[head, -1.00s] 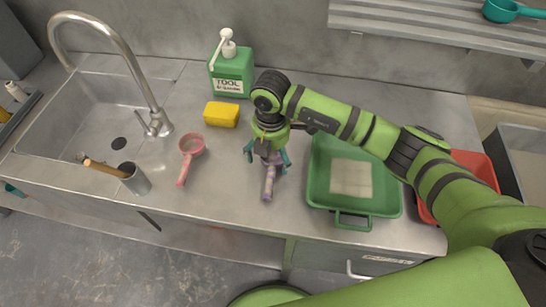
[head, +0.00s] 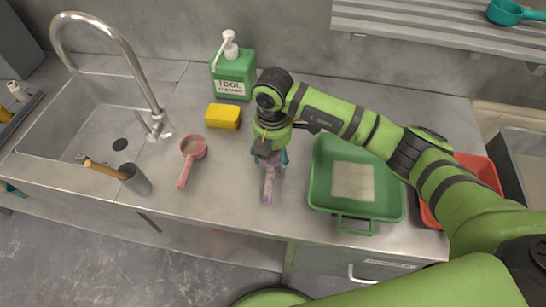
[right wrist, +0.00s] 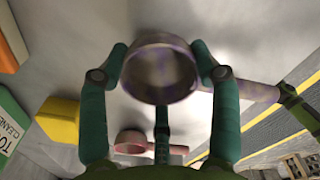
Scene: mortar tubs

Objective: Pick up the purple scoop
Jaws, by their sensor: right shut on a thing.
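The purple scoop (head: 268,187) is on or just above the metal counter, between the pink scoop and the green tray; I cannot tell whether it touches the counter. Its handle points toward the counter's front edge, and its bowl is mostly hidden by my gripper in the head view. My right gripper (head: 268,159) points down over the bowl with its teal fingers shut on it. In the right wrist view, the round purple bowl (right wrist: 160,72) sits between the fingers, with the handle reaching right. My left gripper is not in view.
A pink scoop (head: 193,150) lies left, with a yellow sponge (head: 223,116) and a green cleaner bottle (head: 233,72) behind it. A green tray (head: 324,190) stands close on the right, then a red tub (head: 488,172).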

